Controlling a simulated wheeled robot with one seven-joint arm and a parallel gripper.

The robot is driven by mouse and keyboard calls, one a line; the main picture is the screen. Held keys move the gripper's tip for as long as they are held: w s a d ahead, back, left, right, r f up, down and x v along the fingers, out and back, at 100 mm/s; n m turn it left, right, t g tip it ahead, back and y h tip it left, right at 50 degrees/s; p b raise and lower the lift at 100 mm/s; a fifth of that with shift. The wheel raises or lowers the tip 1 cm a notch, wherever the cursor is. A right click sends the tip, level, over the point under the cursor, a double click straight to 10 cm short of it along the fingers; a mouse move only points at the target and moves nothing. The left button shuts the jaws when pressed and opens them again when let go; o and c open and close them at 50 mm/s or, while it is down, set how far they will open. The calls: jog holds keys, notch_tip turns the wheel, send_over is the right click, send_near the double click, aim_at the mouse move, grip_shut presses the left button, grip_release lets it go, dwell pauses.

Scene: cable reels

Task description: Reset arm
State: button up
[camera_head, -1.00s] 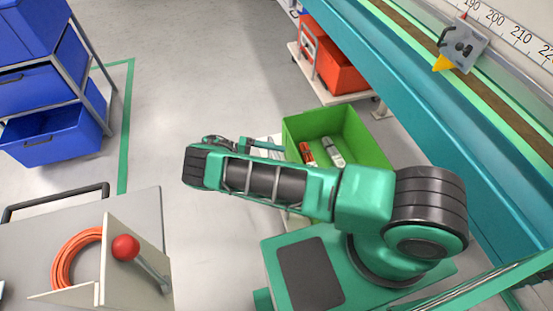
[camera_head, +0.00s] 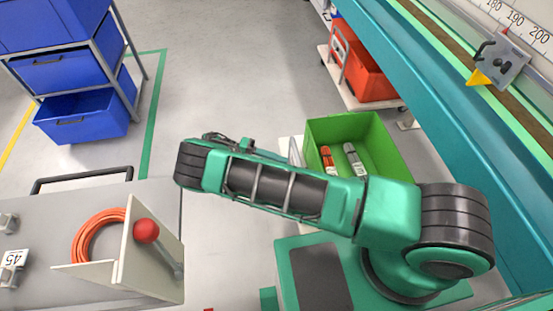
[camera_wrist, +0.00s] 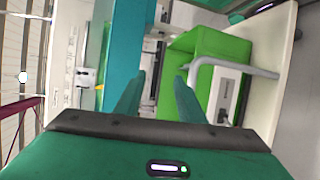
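My green and black arm stretches across the middle of the head view, bent at the dark elbow joint on the left. My gripper is hidden behind the arm in that view. In the wrist view my gripper (camera_wrist: 159,80) shows two green fingers standing apart, with nothing between them. Beyond them lies a green bin (camera_wrist: 206,43), beside and behind the right finger. The same green bin (camera_head: 390,138) stands behind my arm in the head view, holding an orange-and-white item (camera_head: 328,160) and a grey-and-white item (camera_head: 353,160).
A grey bench (camera_head: 60,215) at left carries an orange cable coil (camera_head: 86,238) beside a panel with a red-knobbed lever (camera_head: 146,231). A blue drawer rack (camera_head: 85,118) stands behind it. A teal rail with a ruler (camera_head: 455,150) runs along the right. Floor between is clear.

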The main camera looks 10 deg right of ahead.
jog(key=d+r+m+g+y, duration=0.1)
jog(key=d+r+y, duration=0.4)
jog(key=d+r, duration=0.75)
jog(key=d+r+m+g+y, duration=0.1)
jog(key=d+r+y, duration=0.65)
jog(key=r, duration=0.85)
jog(key=s+d+r+t+y, duration=0.2)
jog(key=s+d+r+t, duration=0.1)
jog(key=s+d+r, duration=0.7)
jog(key=s+r+m+t, duration=0.1)
jog(key=s+t, duration=0.4)
jog(key=s, duration=1.2)
jog(key=shift+d+r, duration=0.15)
jog(key=shift+d, duration=0.1)
jog(key=shift+y, duration=0.25)
